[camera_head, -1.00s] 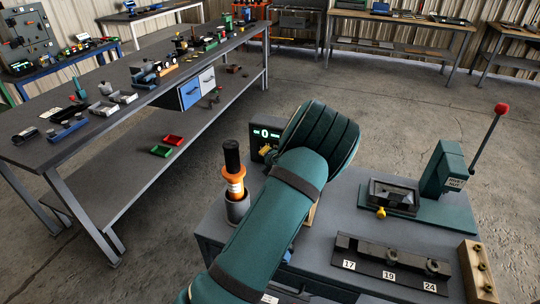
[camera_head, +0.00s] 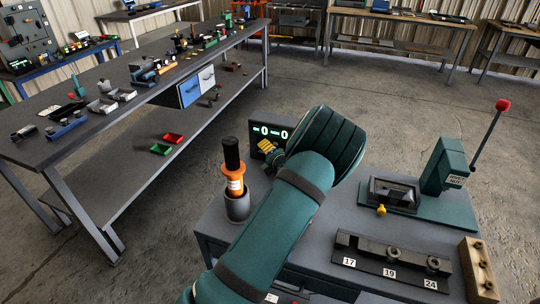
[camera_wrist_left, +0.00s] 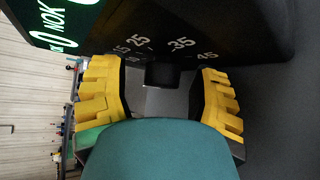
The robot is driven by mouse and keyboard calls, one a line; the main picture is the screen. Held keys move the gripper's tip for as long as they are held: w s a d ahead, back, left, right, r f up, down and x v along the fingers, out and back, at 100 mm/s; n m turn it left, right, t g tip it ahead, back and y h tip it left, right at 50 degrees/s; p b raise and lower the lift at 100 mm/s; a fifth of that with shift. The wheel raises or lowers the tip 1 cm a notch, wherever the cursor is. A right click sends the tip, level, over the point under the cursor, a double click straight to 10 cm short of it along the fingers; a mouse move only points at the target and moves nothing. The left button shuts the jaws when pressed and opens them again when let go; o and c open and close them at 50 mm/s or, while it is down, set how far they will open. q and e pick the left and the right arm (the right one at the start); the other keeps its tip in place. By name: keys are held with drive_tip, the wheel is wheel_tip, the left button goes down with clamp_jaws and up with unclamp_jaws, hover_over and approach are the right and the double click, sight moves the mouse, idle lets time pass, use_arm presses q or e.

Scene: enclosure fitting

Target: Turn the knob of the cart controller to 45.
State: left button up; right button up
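The cart controller (camera_head: 256,141) is a dark box at the cart's back left edge, its display showing green zeros. In the left wrist view, its dark face (camera_wrist_left: 235,35) carries the scale numbers 15, 25, 35 and 45, and a display edge with "NOK". The black knob (camera_wrist_left: 160,74) shows there below the numbers; its pointer setting cannot be read. My left gripper (camera_head: 268,147) is at the controller's front. Its yellow fingers (camera_wrist_left: 161,103) are spread wide, one on each side of the knob, with visible gaps to it. My right gripper is not in view.
An orange and black tool (camera_head: 235,172) stands in a grey cup left of my arm. On the cart (camera_head: 325,215) are a green lever press (camera_head: 445,170), a black rack (camera_head: 390,262) labelled 17, 19, 24, and a tan block (camera_head: 478,270). A long workbench (camera_head: 60,160) stands left.

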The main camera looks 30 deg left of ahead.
use_arm(q)
drive_tip(key=shift+d, duration=0.1)
drive_tip(key=v, duration=1.2)
